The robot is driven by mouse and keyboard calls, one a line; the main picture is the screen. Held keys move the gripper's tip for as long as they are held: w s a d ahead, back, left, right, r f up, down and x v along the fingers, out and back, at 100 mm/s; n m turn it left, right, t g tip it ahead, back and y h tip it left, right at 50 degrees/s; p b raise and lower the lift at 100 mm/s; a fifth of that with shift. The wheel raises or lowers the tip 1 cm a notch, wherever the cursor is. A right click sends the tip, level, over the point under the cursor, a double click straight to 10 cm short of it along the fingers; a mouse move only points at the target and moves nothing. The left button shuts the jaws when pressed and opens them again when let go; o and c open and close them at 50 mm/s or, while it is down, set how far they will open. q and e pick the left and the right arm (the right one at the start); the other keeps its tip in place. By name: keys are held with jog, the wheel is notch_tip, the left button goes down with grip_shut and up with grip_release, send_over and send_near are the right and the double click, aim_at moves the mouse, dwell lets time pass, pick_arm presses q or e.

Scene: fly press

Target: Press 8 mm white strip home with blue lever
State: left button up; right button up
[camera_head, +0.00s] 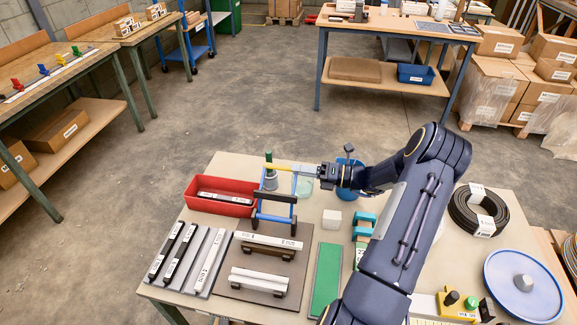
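My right gripper (322,172) reaches in over the far side of the near table, pointing left. Just below stands a blue frame with a dark crossbar (275,197), apparently the blue lever; the gripper is apart from the crossbar. One white strip (268,240) lies on a dark holder on the brown board, and another white strip (258,280) lies nearer. The strip sizes are unreadable. My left gripper is out of view.
A red bin (222,207) stands left of the blue frame. A grey rack (190,282) holds several strips. A green mat (326,272), white cube (331,219), teal clamp-like piece (363,222), black coil (462,207) and blue disc (505,296) crowd the right side.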

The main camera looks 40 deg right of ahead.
jog(key=shift+x, duration=1.8)
grip_shut()
